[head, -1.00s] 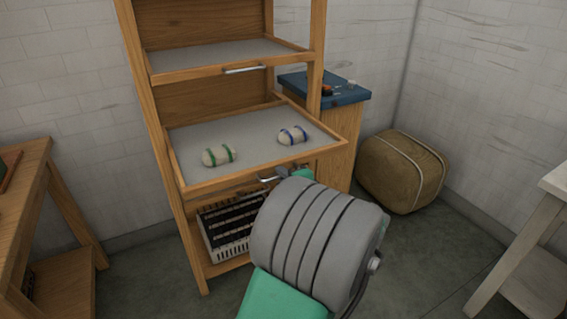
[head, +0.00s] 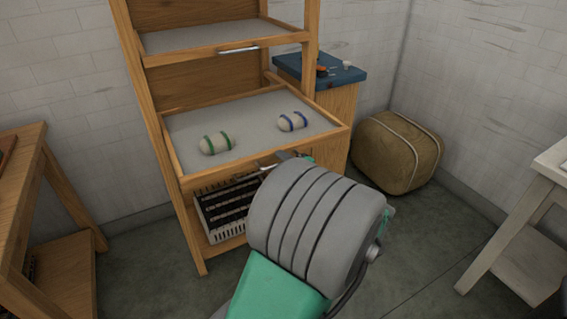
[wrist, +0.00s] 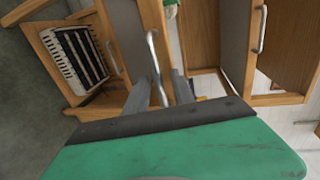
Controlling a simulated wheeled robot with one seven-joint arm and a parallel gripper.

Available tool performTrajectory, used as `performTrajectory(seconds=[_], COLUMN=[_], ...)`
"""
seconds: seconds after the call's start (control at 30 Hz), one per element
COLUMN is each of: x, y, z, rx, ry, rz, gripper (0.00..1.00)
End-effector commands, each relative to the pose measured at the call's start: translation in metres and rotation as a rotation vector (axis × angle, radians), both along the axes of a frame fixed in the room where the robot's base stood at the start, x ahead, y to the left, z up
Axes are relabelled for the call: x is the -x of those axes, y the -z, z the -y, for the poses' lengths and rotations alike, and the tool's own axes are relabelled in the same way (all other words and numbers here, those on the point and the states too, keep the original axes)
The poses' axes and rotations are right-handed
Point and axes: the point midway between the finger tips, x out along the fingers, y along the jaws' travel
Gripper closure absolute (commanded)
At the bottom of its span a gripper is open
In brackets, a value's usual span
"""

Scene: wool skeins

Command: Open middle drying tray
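The middle drying tray (head: 250,118) is pulled out from the wooden rack and sticks out past the tray above. Two pale skeins lie on it, one with green bands (head: 216,143) and one with blue bands (head: 292,121). My gripper (wrist: 163,82) is at the tray's front. In the wrist view a metal bar handle (wrist: 151,48) runs between my two grey fingers. The fingers look apart, with a gap beside the bar. In the head view my wrist hides the fingertips and part of the tray front.
The upper tray (head: 205,36) is pushed in. A slatted crate (head: 226,207) sits low in the rack. A blue-topped cabinet (head: 320,69) and a tan bale (head: 396,152) stand to the right. Tables flank both sides.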

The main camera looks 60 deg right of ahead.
Motion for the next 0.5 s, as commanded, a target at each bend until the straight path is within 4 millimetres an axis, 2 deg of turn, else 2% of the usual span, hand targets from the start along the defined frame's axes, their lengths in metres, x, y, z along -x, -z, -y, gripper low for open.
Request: performTrajectory(seconds=[0.27,0.37,0.5], x=[0.002,0.013,0.039], y=[-0.001,-0.003,-0.010], z=[0.000,-0.004,-0.016], rx=[0.000,0.000,0.000], ry=[0.001,0.005,0.008], rz=[0.000,-0.001,-0.001], gripper=[0.68,0.68,0.68])
